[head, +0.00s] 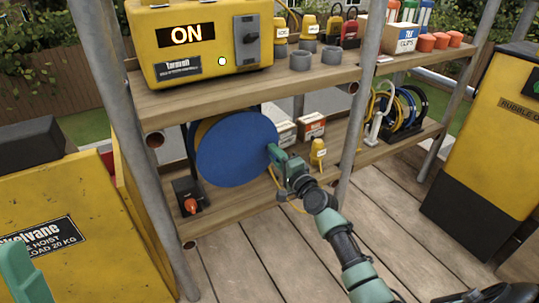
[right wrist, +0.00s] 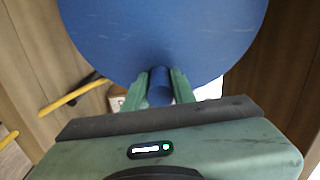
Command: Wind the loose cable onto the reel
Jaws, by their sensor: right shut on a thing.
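The reel (head: 237,148) stands on the lower shelf, its round blue side facing me, with a yellow part behind its left edge. My right gripper (head: 275,153) is at the reel's right edge. In the right wrist view its fingers (right wrist: 159,88) are shut on a short blue handle (right wrist: 160,80) on the reel's face (right wrist: 165,30). A thin yellow cable (head: 277,187) shows beside and below the gripper; much of it is hidden. Yellow lengths (right wrist: 72,96) also show left in the wrist view. A green part of my left arm shows at the lower left; its jaws cannot be made out.
A yellow control box (head: 205,45) reading ON stands on the upper shelf (head: 190,103). A small black box with a red knob (head: 190,205) is left of the reel. Scaffold poles (head: 365,90) stand in front of the shelves. A yellow hoist (head: 70,225) is at left. The plank floor is clear.

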